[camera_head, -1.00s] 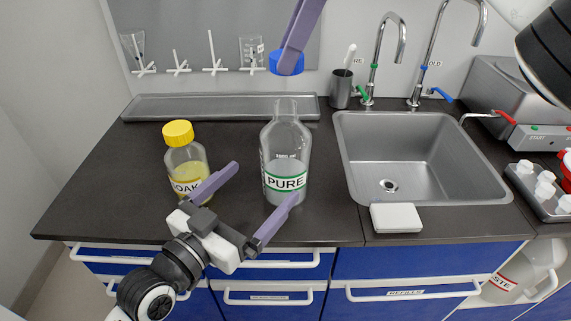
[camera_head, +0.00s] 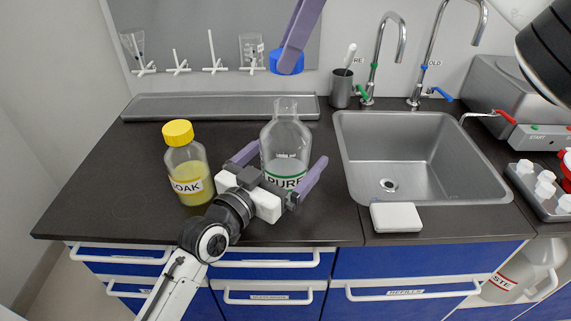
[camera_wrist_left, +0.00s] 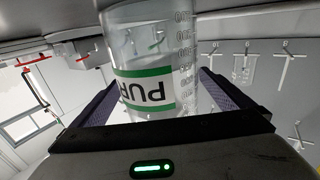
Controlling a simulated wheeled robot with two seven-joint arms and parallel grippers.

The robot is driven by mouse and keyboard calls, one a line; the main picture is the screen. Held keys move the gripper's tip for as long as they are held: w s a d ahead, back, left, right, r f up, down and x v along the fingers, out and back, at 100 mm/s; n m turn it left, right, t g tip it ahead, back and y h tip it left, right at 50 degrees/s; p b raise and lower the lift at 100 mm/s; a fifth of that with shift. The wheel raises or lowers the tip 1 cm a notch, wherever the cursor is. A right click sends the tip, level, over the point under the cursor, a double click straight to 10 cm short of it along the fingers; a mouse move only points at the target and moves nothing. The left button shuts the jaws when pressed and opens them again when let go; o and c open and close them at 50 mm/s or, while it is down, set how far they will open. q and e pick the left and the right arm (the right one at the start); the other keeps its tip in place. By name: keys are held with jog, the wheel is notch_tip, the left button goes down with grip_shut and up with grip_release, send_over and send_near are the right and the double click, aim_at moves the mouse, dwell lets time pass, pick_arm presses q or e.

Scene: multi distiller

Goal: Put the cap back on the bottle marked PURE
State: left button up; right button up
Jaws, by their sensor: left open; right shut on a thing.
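The clear bottle marked PURE (camera_head: 286,152) stands upright and uncapped on the dark counter. In the left wrist view the PURE bottle (camera_wrist_left: 146,60) sits between the open fingers, its label upside down. My left gripper (camera_head: 278,172) is open, one finger on each side of the bottle; I see a gap beside the fingers in the wrist view. My right gripper (camera_head: 287,55) is shut on the blue cap (camera_head: 287,63) and holds it in the air above the bottle's open neck. The rest of the right gripper is cut off by the top edge.
A yellow-capped bottle marked SOAK (camera_head: 186,170) stands left of the left gripper. A sink (camera_head: 425,150) with two taps is to the right, with a white block (camera_head: 396,217) at its front edge. A long grey tray (camera_head: 165,107) lies along the back.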

pick_arm(q)
jog(key=c, duration=1.6)
pick_arm(e)
send_over(284, 103)
jog(key=d, duration=0.1)
jog(key=shift+f, duration=2.5)
jog(key=shift+f, duration=0.85)
jog(key=shift+f, duration=0.55)
